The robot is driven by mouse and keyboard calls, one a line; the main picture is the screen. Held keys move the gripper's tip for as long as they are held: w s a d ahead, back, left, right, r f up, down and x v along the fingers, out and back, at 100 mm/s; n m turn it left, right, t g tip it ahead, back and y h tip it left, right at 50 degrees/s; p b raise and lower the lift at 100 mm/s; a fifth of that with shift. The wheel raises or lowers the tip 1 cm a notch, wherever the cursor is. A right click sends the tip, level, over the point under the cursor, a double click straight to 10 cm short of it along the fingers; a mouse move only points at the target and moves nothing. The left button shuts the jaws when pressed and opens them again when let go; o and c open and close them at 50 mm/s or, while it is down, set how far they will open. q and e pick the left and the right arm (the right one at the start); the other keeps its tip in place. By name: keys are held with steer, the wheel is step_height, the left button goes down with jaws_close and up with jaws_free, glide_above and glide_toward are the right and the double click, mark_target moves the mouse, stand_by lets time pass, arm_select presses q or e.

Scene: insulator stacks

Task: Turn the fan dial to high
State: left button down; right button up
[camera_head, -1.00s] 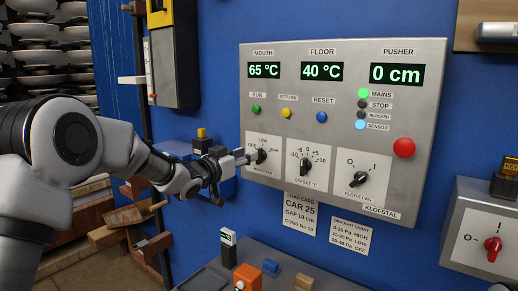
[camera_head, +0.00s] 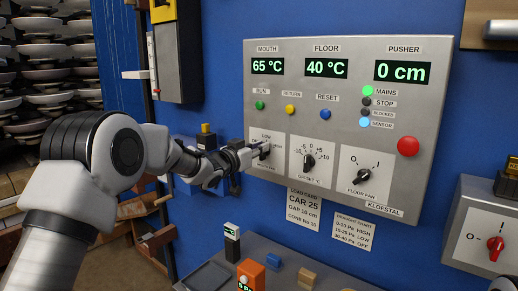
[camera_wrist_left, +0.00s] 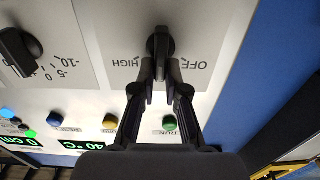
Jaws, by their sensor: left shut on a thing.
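The fan dial (camera_wrist_left: 160,42) is a black knob on a white plate marked OFF, LOW and HIGH, at the lower left of the grey control panel (camera_head: 335,215). In the left wrist view it appears upside down, its bar roughly upright between the words HIGH and OFF. My left gripper (camera_head: 257,152) is at this dial, its two dark fingertips shut on the knob's sides in the left wrist view (camera_wrist_left: 160,75). The gripper covers the LOW mark in the wrist view, and the exact pointer direction is unclear. My right gripper is not in view.
The offset dial (camera_head: 310,160) sits just right of the fan dial, and the floor fan dial (camera_head: 360,176) farther right. Green, yellow and blue buttons lie above. A red knob box (camera_head: 470,250) is at the lower right. A ledge with small blocks (camera_head: 250,277) lies below.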

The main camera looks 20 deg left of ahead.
arm_select(q)
steer(key=shift+f+m, duration=0.1)
steer(key=shift+m, duration=0.2)
steer(key=m+b, duration=0.2)
steer(key=m, duration=0.1)
steer(key=d+m+b, duration=0.1)
steer(key=m+b, duration=0.2)
steer(key=f+m+b, duration=0.1)
steer(key=m+b, duration=0.1)
steer(key=m, duration=0.2)
steer(key=shift+s+d, duration=0.2)
steer(key=shift+s, duration=0.1)
steer(key=shift+r+m+b, duration=0.1)
steer(key=shift+m+b, duration=0.5)
steer(key=c, duration=1.2)
jaws_free()
steer(key=shift+w, duration=0.2)
